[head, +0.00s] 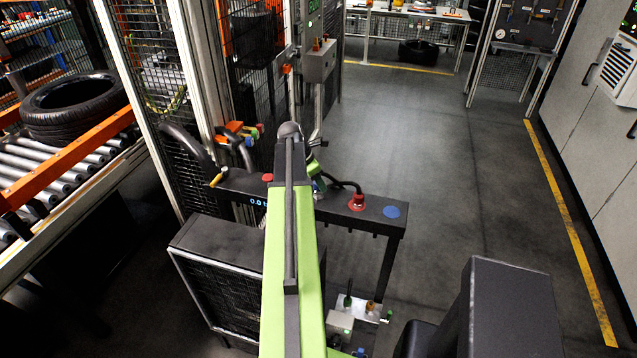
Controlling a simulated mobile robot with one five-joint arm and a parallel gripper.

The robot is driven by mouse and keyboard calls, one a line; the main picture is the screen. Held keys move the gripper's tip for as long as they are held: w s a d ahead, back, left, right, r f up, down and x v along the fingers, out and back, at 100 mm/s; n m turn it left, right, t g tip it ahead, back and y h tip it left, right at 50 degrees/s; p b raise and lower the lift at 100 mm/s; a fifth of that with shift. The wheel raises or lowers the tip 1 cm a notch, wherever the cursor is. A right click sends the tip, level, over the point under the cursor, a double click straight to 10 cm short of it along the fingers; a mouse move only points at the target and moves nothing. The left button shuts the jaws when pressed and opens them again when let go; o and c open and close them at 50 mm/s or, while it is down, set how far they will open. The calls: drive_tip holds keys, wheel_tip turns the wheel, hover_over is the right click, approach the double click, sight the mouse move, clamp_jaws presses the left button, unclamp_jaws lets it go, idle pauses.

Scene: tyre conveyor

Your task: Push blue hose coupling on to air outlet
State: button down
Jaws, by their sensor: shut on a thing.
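My green arm reaches from the bottom middle to a dark joint at the black bench. My gripper (317,180) is small and partly hidden just right of the arm's far end. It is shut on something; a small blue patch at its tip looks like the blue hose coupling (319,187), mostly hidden. A blue disc (392,211) on the bench top is bare. A red coupling (357,202) with a black hose stands left of it. Which fitting is the air outlet I cannot tell; the arm covers part of the bench.
The black bench (385,226) has a display and a yellow-handled lever (218,177) at its left. Coloured fittings (240,130) sit by the mesh fence (155,75). A tyre (75,105) lies on the roller conveyor (55,175) at left. Floor right of the bench is clear.

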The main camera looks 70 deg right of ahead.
drive_tip(key=shift+f, duration=0.25)
drive_tip(key=c, duration=0.9)
unclamp_jaws()
drive_tip(key=shift+r, duration=0.15)
drive_tip(key=p+v, duration=1.6)
drive_tip(key=v, duration=0.1)
drive_tip(key=shift+w, duration=0.15)
